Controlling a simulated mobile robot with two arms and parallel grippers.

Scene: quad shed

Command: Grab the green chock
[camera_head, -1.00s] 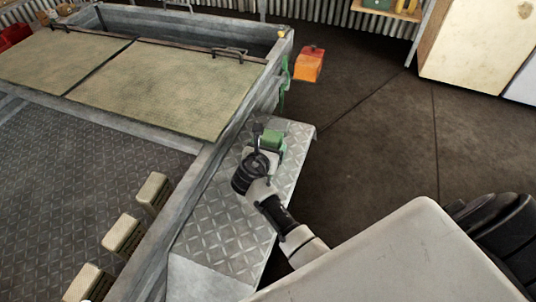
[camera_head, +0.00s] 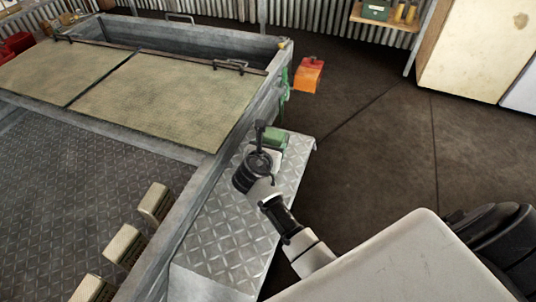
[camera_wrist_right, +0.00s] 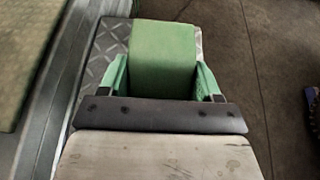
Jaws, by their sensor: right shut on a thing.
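The green chock (camera_head: 297,146) is on the diamond-plate metal step beside the trailer, at its far end. My right gripper (camera_head: 272,140) is at the chock, and my wrist hides part of it in the head view. In the right wrist view the green chock (camera_wrist_right: 163,50) fills the space between the two fingers of my right gripper (camera_wrist_right: 163,80), which is shut on it. I cannot tell whether the chock touches the step. My left gripper is not in view.
The diamond-plate step (camera_head: 225,225) runs along the trailer wall (camera_head: 205,190). Several beige blocks (camera_head: 154,203) stand inside the trailer. The dark floor (camera_head: 380,150) to the right is clear.

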